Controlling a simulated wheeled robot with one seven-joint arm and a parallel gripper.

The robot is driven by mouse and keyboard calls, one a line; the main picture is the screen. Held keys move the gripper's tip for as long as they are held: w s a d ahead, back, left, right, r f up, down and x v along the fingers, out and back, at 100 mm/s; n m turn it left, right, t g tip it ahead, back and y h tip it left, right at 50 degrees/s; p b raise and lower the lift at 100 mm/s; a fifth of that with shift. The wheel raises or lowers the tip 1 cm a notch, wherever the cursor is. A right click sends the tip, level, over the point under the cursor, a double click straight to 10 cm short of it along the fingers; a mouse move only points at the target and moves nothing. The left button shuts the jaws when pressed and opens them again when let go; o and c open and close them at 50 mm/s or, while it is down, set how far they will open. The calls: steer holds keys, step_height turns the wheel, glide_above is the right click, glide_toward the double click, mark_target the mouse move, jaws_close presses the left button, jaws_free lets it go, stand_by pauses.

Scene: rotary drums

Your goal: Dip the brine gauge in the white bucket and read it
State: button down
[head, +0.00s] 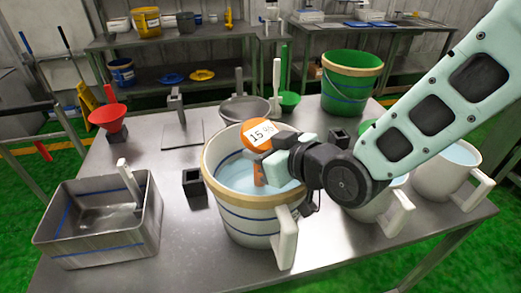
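The white bucket (238,218) stands at the front middle of the steel table, with a tan rim, blue bands, a white handle and pale blue liquid inside. The brine gauge (253,131) has a round orange head with a white display that reads "15 %"; the last sign is small. Its orange stem shows below my gripper, over the liquid inside the rim; I cannot clearly tell how deep the tip reaches. My gripper (268,160) comes from the right over the bucket's rim and is shut on the gauge. The fingers partly hide the stem.
Two white jugs of liquid (443,186) stand to the right, partly behind my arm. A steel basin (100,228) is at left, with a small dark block (193,183) between it and the bucket. A red funnel (109,117) and green bucket (348,85) stand farther back.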

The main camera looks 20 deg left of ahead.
step_height(320, 180, up, 22)
steer(key=p, duration=1.3)
steer(key=shift+p, duration=0.4)
stand_by(0.5)
